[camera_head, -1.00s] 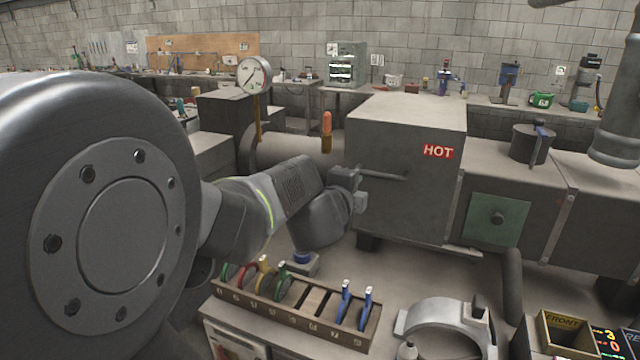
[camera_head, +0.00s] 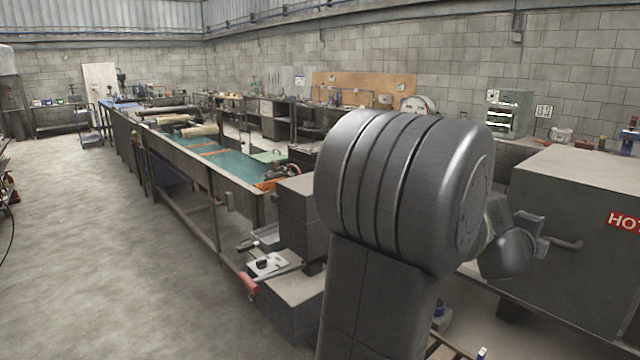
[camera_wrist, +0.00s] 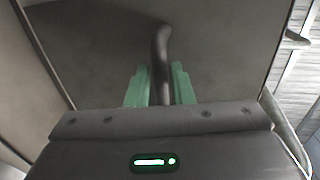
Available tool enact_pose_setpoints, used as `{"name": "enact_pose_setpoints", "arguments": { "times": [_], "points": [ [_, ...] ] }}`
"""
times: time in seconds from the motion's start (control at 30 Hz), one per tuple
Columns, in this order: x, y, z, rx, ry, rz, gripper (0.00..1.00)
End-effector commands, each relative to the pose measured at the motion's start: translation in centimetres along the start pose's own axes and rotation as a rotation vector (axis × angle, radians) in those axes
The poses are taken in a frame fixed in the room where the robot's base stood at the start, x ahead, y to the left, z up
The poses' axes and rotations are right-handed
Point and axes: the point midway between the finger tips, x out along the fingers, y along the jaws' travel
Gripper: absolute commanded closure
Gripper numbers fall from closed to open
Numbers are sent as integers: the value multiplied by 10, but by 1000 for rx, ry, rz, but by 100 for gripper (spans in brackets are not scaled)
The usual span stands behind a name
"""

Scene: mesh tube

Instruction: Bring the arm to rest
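My arm (camera_head: 400,190) rises large in the front of the head view and bends right to my gripper (camera_head: 540,238) beside the left face of the grey box marked HOT (camera_head: 585,215). The gripper is at the free end of a dark bent handle (camera_head: 568,243) on that box. In the wrist view the two green fingers (camera_wrist: 160,88) stand apart, with the dark handle (camera_wrist: 160,55) between them. I cannot tell whether they press on it or only stand around it. The fingertips are hidden in the head view.
A grey block-shaped unit (camera_head: 298,217) and a red-handled lever (camera_head: 248,284) are left of my arm. Behind runs a long bench with a teal top (camera_head: 225,160). The floor (camera_head: 110,240) on the left is clear.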

Motion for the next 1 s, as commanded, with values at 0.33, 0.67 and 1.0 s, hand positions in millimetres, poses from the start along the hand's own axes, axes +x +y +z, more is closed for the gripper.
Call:
{"name": "enact_pose_setpoints", "arguments": {
  "times": [0.33, 0.67, 1.0],
  "points": [
    [16, 0, 0, 1, 0, 0, 79],
    [15, 1, 2, -5, -5, 3, 79],
    [-1, 28, 26, -99, -87, 62, 77]
  ]
}}
